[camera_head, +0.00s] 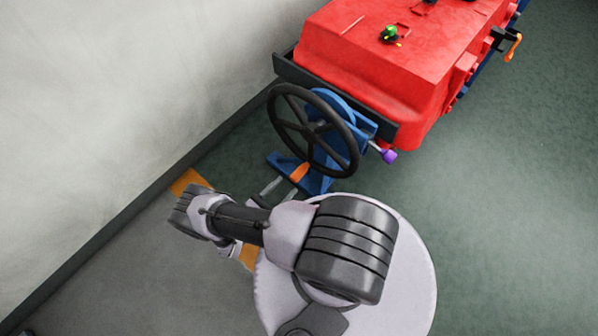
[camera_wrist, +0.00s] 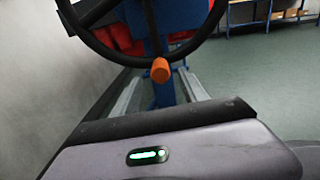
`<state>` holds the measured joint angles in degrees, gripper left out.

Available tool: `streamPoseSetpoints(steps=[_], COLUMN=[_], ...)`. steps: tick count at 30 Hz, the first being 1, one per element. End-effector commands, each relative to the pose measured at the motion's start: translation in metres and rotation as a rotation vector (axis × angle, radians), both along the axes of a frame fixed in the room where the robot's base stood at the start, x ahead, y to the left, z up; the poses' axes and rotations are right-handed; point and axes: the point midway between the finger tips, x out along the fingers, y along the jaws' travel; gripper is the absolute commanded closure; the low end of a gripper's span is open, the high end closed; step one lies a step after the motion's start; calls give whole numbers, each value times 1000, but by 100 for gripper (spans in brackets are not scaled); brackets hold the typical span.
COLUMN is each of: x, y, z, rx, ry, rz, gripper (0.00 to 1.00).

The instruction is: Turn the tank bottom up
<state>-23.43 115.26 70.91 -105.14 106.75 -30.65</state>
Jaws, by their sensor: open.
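The red tank (camera_head: 395,50) lies in a dark frame on a blue stand at the top of the head view; its red shows behind the wheel in the wrist view (camera_wrist: 120,38). A black spoked handwheel (camera_head: 313,130) stands at its near end, and its rim crosses the top of the wrist view (camera_wrist: 150,62). An orange handle (camera_head: 300,172) juts from the blue stand below the wheel; it is central in the wrist view (camera_wrist: 161,70). My gripper (camera_head: 282,190) is open, its pale fingers pointing towards the orange handle, one on either side in the wrist view. Contact cannot be told.
A purple knob (camera_head: 389,156) sits right of the wheel. An orange handle (camera_head: 513,45) shows at the tank's far right. The wall (camera_head: 110,90) is close on the left. Green floor (camera_head: 510,210) is clear at right. Blue shelving (camera_wrist: 265,22) stands in the background.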

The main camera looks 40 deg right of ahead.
Motion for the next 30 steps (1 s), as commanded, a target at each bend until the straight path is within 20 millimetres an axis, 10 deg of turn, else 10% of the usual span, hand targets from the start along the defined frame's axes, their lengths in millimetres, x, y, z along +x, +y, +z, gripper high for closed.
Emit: streamPoseSetpoints(steps=[9, 21, 30], x=[5, 7, 7], y=[-68, -81, -81], z=[-1, 0, 0], rx=[1, 1, 1], ry=[0, -1, -1], rz=[-4, 0, -1], gripper=[49, 49, 100])
